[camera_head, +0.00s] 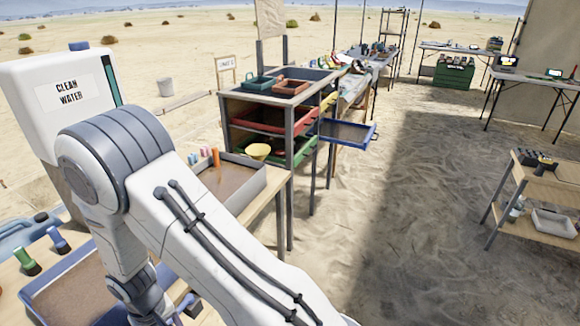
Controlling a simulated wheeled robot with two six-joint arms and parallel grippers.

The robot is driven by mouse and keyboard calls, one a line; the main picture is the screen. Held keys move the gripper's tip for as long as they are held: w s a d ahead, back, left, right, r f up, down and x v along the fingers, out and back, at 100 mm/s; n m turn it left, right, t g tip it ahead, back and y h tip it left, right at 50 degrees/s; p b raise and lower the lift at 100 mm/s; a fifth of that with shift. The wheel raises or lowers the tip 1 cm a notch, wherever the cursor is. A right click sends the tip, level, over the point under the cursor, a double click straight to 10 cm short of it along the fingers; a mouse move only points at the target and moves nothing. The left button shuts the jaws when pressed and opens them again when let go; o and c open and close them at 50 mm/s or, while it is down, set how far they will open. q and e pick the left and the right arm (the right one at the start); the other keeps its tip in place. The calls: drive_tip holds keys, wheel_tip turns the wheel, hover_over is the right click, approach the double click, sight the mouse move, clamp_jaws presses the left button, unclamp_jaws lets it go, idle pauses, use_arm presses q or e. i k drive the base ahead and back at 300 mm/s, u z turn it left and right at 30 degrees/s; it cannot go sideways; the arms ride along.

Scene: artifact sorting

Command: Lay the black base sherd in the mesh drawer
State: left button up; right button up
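A wooden rack holds several coloured drawers. A blue-framed drawer (374,133) sticks out from its right side, with a grey, see-through-looking bottom that may be mesh; it looks empty. A red drawer (262,128) and a green drawer (300,156) sit in the rack. I cannot make out a black base sherd anywhere. A large white arm of mine fills the lower left and covers part of the near table. Its wrist runs down toward the bottom edge, and no gripper fingers show. My other gripper is out of view.
Open sand lies right of the rack; a low shelf (545,190) stands far right.

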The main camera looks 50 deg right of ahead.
sight(347, 134)
drive_tip(key=z, duration=2.5)
drive_tip(key=i, duration=5.05)
drive_tip(key=u, duration=3)
